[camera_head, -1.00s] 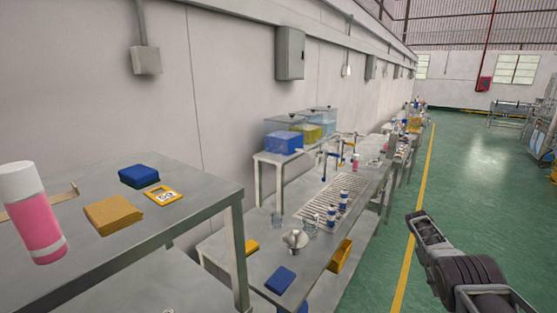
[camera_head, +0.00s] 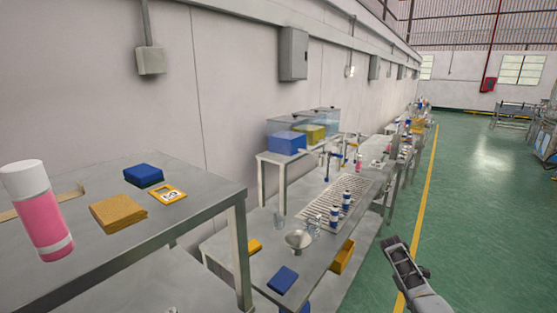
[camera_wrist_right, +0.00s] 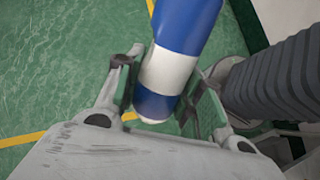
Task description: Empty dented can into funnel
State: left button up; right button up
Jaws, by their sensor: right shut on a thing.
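My right gripper (camera_wrist_right: 165,95) is shut on a blue can with a white band (camera_wrist_right: 170,70), seen in the right wrist view. The can is tilted between the fingers, with its upper part cut off by the frame edge. No dent can be made out on its visible side. The metal funnel (camera_head: 298,240) stands on the lower bench in the head view, near clear glass vessels. The right gripper and the held can do not show in the head view; only part of my right arm does, at the lower right. My left gripper is not in view.
The lower bench (camera_head: 318,265) holds blue-and-white cans (camera_head: 335,215) on a slatted rack and a blue pad (camera_head: 283,279). A nearer table (camera_head: 140,240) holds a pink can (camera_head: 40,220) and cloth stacks. The green floor (camera_head: 470,200) at right is open.

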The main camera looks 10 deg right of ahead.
jog(key=s+a+f+n+h, duration=0.1)
jog(key=s+a+f+n, duration=0.1)
jog(key=a+f, duration=0.3)
jog(key=w+a+f+n+t+h, duration=0.1)
jog(key=w+f+n+t+h, duration=0.15)
jog(key=w+n+t, duration=0.5)
jog(key=w+a+f+n+t+h, duration=0.1)
jog(key=w+f+n+t+h, duration=0.3)
jog(key=w+n, duration=0.6)
jog(key=w+r+n+t+y, duration=0.2)
jog(key=w+r+y, duration=0.15)
jog(key=r, duration=0.55)
jog(key=a+r+n+t+y, duration=0.2)
jog(key=a+r+n, duration=0.1)
jog(key=a+r, duration=0.4)
jog(key=s+a+n+t+y+b, duration=0.1)
jog(key=s+a+n, duration=0.3)
jog(key=s+a, duration=0.4)
jog(key=s+a+n+t+y+b, duration=0.1)
jog(key=s+a+n+y+b, duration=0.2)
jog(key=s+a, duration=0.6)
jog(key=shift+s+a+f+n+y, duration=0.15)
jog(key=shift+s+a+n+y, duration=0.25)
jog(key=shift+a, duration=2.75)
jog(key=shift+w, duration=0.15)
